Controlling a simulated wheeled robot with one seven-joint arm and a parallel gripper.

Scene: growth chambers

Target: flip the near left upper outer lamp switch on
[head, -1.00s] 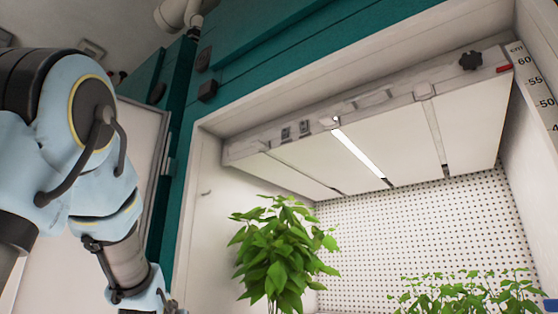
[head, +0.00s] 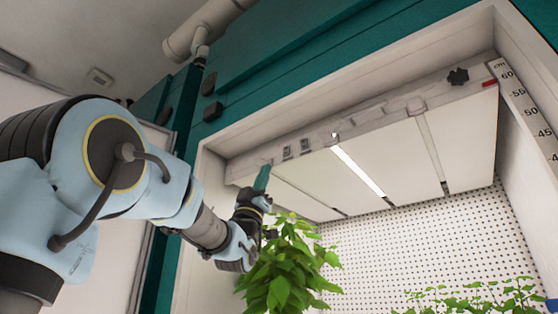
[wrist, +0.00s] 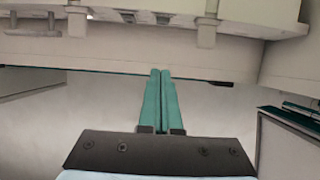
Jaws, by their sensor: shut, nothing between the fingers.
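Two small dark switches, a left one (head: 287,153) and a right one (head: 305,146), sit side by side on the left part of the lamp unit's front rail (head: 375,116). I cannot tell their on or off positions. My gripper (head: 262,178) has teal fingers, pressed together and empty, pointing up just below and left of the left switch. In the wrist view the shut fingers (wrist: 160,72) point at the pale rail, with small dark fittings (wrist: 128,16) above them along the top edge. Contact with the rail is not clear.
A leafy plant (head: 285,268) stands right beside and below my gripper. A black knob (head: 458,77) and a height scale (head: 520,95) are at the right. A bright strip (head: 358,168) shows between the lamp panels. The chamber's pale left frame (head: 207,175) is close to my arm.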

